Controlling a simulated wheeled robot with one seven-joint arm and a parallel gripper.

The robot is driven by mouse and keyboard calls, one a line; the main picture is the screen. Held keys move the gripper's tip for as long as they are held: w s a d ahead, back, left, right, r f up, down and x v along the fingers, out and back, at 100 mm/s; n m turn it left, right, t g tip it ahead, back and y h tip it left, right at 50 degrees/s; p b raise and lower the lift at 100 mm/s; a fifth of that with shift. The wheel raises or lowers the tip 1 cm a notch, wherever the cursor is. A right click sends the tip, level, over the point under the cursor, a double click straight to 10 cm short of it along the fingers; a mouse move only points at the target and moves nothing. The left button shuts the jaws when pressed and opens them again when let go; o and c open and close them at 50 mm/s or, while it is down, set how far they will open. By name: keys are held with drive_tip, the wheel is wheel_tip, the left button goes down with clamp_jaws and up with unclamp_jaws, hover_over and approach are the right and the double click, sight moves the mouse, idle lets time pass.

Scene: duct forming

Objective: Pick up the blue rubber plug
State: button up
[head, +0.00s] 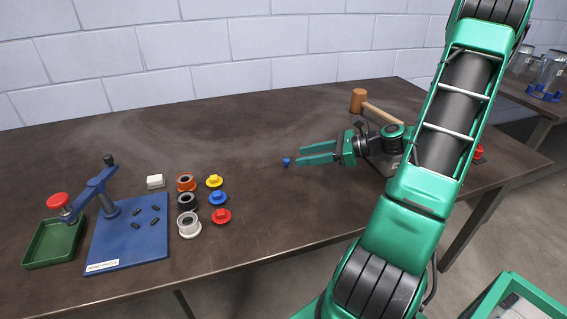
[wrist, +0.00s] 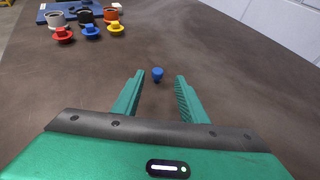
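The blue rubber plug (head: 286,162) is a small dark-blue piece standing on the brown table, just left of my gripper's fingertips in the head view. My gripper (head: 299,155) is open and points left over the table. In the wrist view the plug (wrist: 157,74) shows between the lines of the two green fingers, around or just beyond the fingertips (wrist: 159,76). Nothing is held. I cannot tell whether a finger touches the plug.
A blue hand press (head: 128,236) and a green tray (head: 54,243) stand at the left. Several collars and coloured flanged caps (head: 217,198) sit in rows beside them. A wooden mallet (head: 359,100) lies behind my gripper. The table around the plug is clear.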

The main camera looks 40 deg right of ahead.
sight(286, 159)
drive_tip(key=shift+x, duration=3.7)
drive_tip(key=shift+s+f, duration=0.1)
clamp_jaws()
